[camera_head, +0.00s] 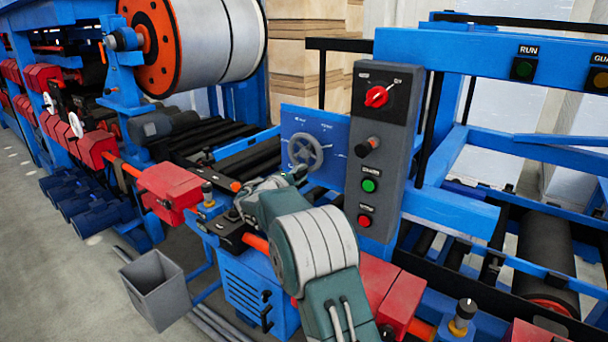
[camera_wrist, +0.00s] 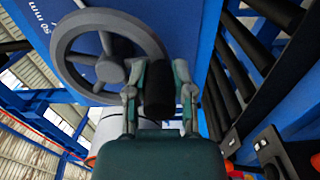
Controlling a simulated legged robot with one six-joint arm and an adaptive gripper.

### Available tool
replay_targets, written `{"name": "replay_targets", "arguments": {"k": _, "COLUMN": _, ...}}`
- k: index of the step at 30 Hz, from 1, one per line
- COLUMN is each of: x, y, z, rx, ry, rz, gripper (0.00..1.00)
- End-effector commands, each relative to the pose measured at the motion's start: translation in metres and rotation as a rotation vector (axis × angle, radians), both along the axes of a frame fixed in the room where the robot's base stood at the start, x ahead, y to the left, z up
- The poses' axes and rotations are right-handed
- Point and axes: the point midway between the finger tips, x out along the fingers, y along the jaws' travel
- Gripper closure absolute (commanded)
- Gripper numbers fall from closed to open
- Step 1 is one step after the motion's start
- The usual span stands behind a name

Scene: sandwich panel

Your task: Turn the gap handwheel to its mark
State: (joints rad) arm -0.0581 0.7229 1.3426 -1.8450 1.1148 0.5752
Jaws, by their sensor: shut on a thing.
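The gap handwheel (camera_head: 305,152) is a grey spoked wheel on a blue panel (camera_head: 290,118). In the wrist view the handwheel (camera_wrist: 110,69) fills the upper left, and its black crank handle (camera_wrist: 160,92) stands between my two fingers. My gripper (camera_wrist: 159,95) is shut on that handle, one finger on each side. In the head view my gripper (camera_head: 299,174) is at the wheel's lower edge, partly hidden by my arm. White lettering (camera_wrist: 42,38) reading about "50 mm" shows on the panel in the wrist view. I cannot make out the wheel's mark.
A grey control box (camera_head: 383,150) with a red rotary switch, a black knob, and green and red buttons stands just right of the wheel. Black rollers (camera_head: 230,150) lie to its left. Red blocks (camera_head: 170,188) and a grey bin (camera_head: 155,287) are at the lower left.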

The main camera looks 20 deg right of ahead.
Motion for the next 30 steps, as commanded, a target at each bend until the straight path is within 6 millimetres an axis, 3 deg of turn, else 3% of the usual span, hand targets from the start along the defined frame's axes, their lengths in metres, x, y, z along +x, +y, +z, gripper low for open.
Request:
{"name": "replay_targets", "arguments": {"k": 13, "x": 0.012, "y": 0.009, "z": -0.007, "rx": 0.164, "ry": -0.227, "rz": 0.002, "gripper": 1.0}}
{"name": "replay_targets", "arguments": {"k": 30, "x": 0.015, "y": 0.011, "z": -0.008, "rx": 0.203, "ry": -0.282, "rz": 0.002, "gripper": 1.0}}
